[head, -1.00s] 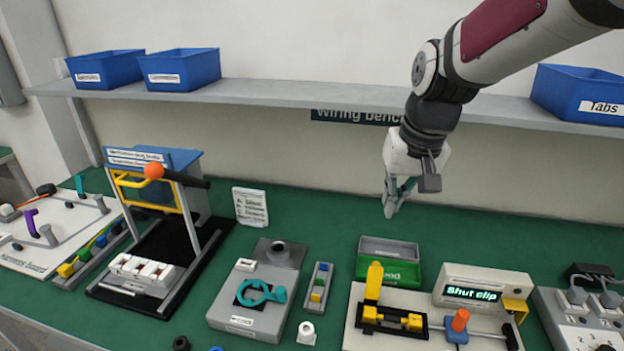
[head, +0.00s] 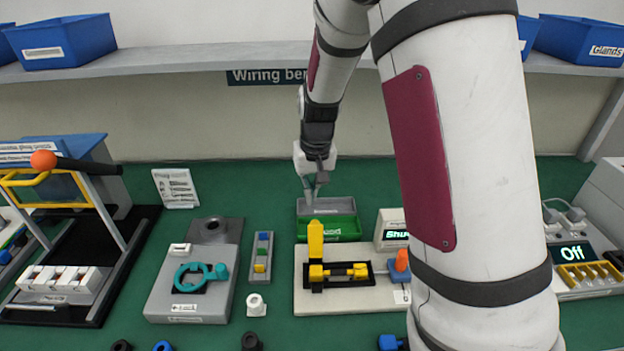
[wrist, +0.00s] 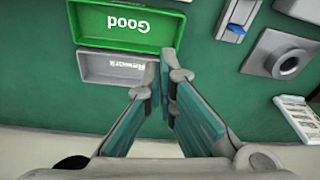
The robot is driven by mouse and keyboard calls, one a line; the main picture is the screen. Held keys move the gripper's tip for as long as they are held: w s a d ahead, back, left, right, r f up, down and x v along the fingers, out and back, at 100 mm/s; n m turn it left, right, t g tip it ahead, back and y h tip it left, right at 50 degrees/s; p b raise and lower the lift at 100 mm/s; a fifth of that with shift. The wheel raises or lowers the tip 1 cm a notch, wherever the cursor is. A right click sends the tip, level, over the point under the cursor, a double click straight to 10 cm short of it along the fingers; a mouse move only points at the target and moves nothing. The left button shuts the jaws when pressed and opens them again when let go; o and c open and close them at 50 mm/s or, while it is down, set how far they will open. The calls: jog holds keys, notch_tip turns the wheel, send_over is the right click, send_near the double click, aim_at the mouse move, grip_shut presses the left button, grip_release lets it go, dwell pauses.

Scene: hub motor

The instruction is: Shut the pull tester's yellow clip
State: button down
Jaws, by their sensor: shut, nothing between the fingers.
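The pull tester (head: 350,301) is a pale base with a display, right of the middle in the head view. Its yellow clip (head: 316,240) stands upright from the yellow jaws (head: 342,271) on the base. My gripper (head: 312,201) is shut and empty, pointing down behind the tester and above the grey tray. In the wrist view my gripper's fingertips (wrist: 167,58) are together beside the tray corner. The yellow clip is not in the wrist view.
The green "Good" tray (head: 329,231) and grey "Rework" tray (head: 326,206) lie between my gripper and the tester. An orange-topped knob (head: 402,260) is at the tester's right, beside my arm. A grey fixture with a teal ring (head: 193,277) stands to the left.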

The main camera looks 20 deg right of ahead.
aim_at(315, 239)
jog(key=shift+s+a+f+p, duration=0.25)
jog(key=shift+s+f, duration=0.35)
jog(key=shift+s, duration=0.3)
jog(key=shift+s+a+f+p, duration=0.2)
jog(key=shift+s+f, duration=0.35)
jog(key=shift+s, duration=0.3)
